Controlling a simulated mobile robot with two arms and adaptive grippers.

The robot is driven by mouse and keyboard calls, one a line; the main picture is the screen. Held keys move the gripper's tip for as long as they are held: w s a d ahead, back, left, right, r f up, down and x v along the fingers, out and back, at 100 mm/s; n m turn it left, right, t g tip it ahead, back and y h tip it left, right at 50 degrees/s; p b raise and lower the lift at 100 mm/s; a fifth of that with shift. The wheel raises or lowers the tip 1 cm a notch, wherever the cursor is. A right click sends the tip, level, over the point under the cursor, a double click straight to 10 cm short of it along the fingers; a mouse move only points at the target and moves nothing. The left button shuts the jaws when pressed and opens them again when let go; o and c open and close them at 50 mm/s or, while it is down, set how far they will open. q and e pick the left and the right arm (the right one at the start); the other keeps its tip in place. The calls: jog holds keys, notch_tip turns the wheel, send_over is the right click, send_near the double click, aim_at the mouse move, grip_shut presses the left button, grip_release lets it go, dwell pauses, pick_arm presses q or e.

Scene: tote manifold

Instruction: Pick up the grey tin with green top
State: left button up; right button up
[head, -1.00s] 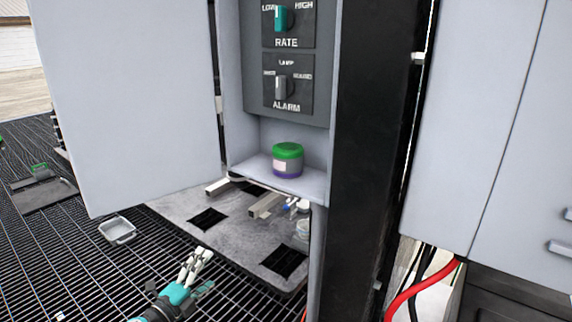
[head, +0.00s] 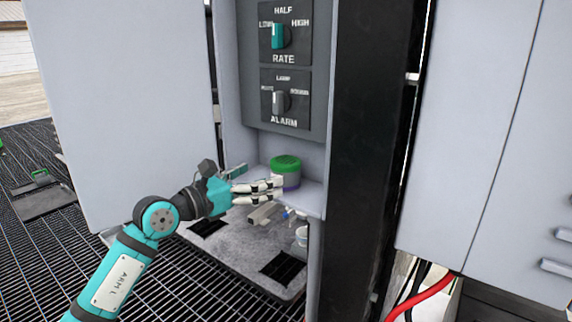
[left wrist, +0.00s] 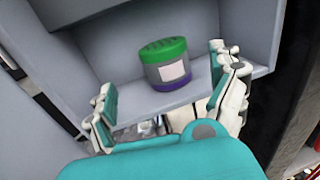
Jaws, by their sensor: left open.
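The grey tin with green top (head: 286,169) stands upright on the shelf at the bottom of the open cabinet. It has a purple base and a white label, which show in the left wrist view (left wrist: 168,66). My left gripper (head: 279,187) is at the front of the shelf, and its fingers partly cover the lower left of the tin in the head view. In the left wrist view the left gripper (left wrist: 165,80) is open, with one finger on either side of the tin and gaps between. My right gripper is not in view.
A black post (head: 370,150) is right of the shelf. Above the tin is a panel with the RATE and ALARM knobs (head: 284,65). A grey mat (head: 245,235) lies below the shelf.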

aim_at(272, 171)
pick_arm(q)
jog(key=x, duration=0.2)
jog(key=shift+w+d+p, duration=0.25)
jog(key=shift+p, duration=0.05)
jog(key=shift+w+d+r, duration=0.1)
jog(key=shift+w+d, duration=0.05)
jog(key=shift+d, duration=0.05)
jog(key=p+x, duration=0.1)
jog(key=x, duration=0.2)
jog(key=p+x, duration=0.1)
jog(key=shift+d+p, duration=0.35)
jog(key=shift+d, duration=0.2)
jog(key=shift+c, duration=0.9)
jog(key=c, duration=1.1)
